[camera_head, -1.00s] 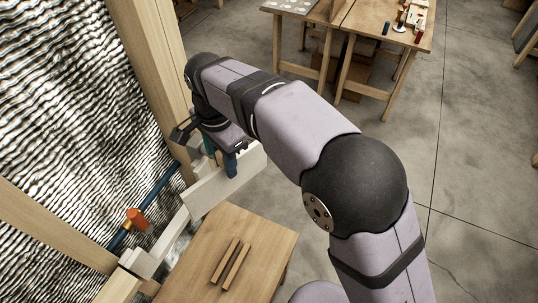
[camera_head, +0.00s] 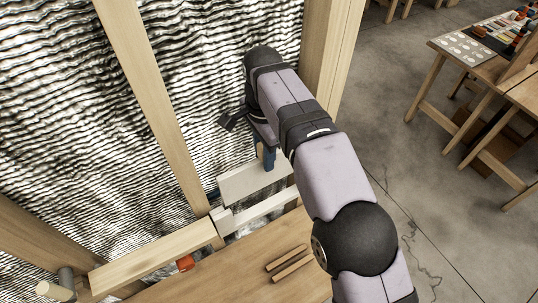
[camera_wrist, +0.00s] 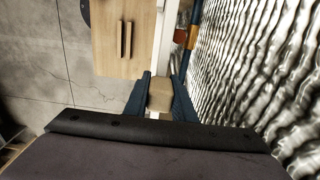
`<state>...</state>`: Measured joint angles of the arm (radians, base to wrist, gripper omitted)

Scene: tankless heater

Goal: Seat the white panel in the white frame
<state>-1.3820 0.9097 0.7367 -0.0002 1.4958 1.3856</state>
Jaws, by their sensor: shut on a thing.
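The white panel (camera_head: 250,183) hangs from my gripper (camera_head: 264,156), tilted in the head view, in front of the foil-covered wall. My gripper is shut on it; in the wrist view my gripper (camera_wrist: 161,92) has its two blue fingers on either side of a beige block. The white frame (camera_head: 268,207) shows as a pale strip with a small white block at its left end, just below the panel. The panel's lower edge is close to the strip; I cannot tell whether they touch. A white strip (camera_wrist: 158,40) runs away beyond the fingers in the wrist view; I cannot tell which part it is.
A wooden bench (camera_head: 225,272) with two dark wooden bars (camera_head: 289,263) lies below the frame. Wooden studs (camera_head: 158,100) stand against the foil wall. An orange fitting (camera_head: 185,263) is low at left. A cluttered table (camera_head: 480,60) stands far right; floor between is clear.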

